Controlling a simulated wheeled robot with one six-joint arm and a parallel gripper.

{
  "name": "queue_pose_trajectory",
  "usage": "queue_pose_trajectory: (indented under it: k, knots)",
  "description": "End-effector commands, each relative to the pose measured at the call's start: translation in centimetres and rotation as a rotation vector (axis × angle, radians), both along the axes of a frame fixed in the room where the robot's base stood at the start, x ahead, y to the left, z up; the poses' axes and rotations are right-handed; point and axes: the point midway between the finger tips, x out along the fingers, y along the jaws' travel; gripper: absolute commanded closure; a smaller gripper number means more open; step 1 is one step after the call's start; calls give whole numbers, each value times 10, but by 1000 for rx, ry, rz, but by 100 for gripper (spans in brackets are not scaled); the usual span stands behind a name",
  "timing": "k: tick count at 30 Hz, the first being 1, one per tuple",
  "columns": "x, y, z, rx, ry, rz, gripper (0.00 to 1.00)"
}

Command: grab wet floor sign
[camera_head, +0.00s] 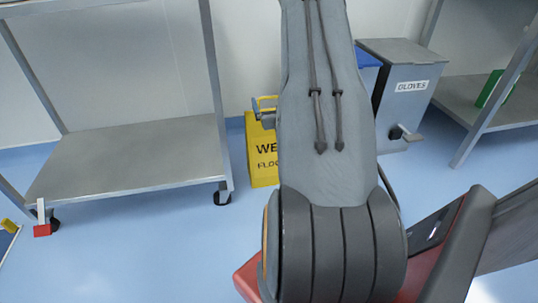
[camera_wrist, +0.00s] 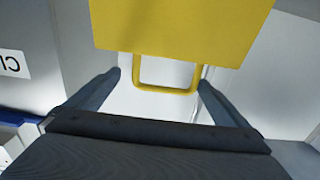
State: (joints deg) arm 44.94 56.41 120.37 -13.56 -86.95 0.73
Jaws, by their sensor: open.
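The yellow wet floor sign (camera_head: 260,172) stands on the blue floor near the back wall. Its right part is hidden behind my arm, so only some of its black lettering shows. In the wrist view the yellow panel of the sign (camera_wrist: 185,25) fills the top, with its yellow loop handle (camera_wrist: 165,90) extending below it. My gripper (camera_wrist: 160,77) is open, with one dark finger on each side of the handle. The handle lies between the fingers, with a small gap visible at each side. In the head view my arm hides most of the gripper.
A metal shelf cart (camera_head: 130,155) on casters stands left of the sign. A grey bin labelled GLOVES (camera_head: 402,90) and a metal shelf (camera_head: 470,100) stand to the right. Open blue floor (camera_head: 150,250) lies in front of the cart.

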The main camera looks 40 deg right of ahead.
Motion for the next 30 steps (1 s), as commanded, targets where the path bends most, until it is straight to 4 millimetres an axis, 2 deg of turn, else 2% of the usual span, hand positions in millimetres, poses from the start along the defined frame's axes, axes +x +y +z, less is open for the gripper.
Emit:
queue_pose_trajectory:
  k: [12,23,30]
  knots:
    - [42,-19,-2,-1,-2,-2,0]
    - [48,-23,0,1,1,-2,0]
    - [48,-23,0,1,1,-2,40]
